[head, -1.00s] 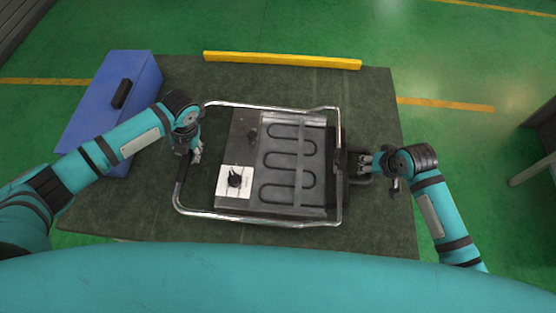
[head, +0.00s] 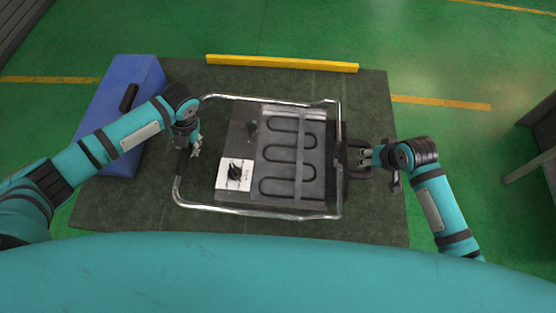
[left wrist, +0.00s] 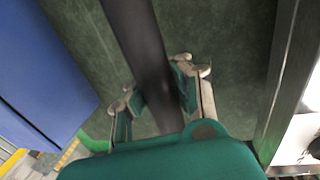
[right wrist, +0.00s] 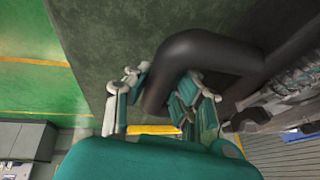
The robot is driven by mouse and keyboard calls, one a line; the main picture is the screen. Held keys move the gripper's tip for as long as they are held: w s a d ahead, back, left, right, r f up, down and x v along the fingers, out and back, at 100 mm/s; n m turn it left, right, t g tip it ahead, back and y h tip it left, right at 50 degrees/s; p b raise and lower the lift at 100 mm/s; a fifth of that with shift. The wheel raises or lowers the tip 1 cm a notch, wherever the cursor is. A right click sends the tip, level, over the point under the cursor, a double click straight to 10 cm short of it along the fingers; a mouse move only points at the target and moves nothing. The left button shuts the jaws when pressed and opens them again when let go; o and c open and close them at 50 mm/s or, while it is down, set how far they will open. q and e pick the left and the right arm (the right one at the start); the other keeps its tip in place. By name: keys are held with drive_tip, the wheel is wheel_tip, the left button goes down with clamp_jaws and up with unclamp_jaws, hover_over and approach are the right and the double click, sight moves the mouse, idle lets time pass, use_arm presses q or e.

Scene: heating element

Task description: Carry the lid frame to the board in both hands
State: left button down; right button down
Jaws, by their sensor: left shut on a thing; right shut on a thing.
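The lid frame (head: 262,213) is a silver tube frame with rounded corners and a black grip at each side. It surrounds the board (head: 242,146) in the head view; I cannot tell its height above it. The board is a grey plate with a dark winding heating element, a white panel and a black knob. My left gripper (head: 193,152) is shut on the frame's left black bar, which runs between its fingers in the left wrist view (left wrist: 150,60). My right gripper (head: 366,158) is shut on the black loop handle at the right, seen in the right wrist view (right wrist: 165,75).
A dark green table (head: 110,210) carries everything. A blue box (head: 138,75) with a black handle stands at the table's left, close to my left arm. A yellow bar (head: 282,63) lies along the far edge. Bare tabletop shows right of the frame.

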use_arm(q)
drive_tip(key=shift+w+d+r, duration=0.1)
drive_tip(key=shift+d, duration=0.1)
use_arm(e)
drive_tip(key=shift+w+a+r, duration=0.2)
drive_tip(key=shift+r, duration=0.05)
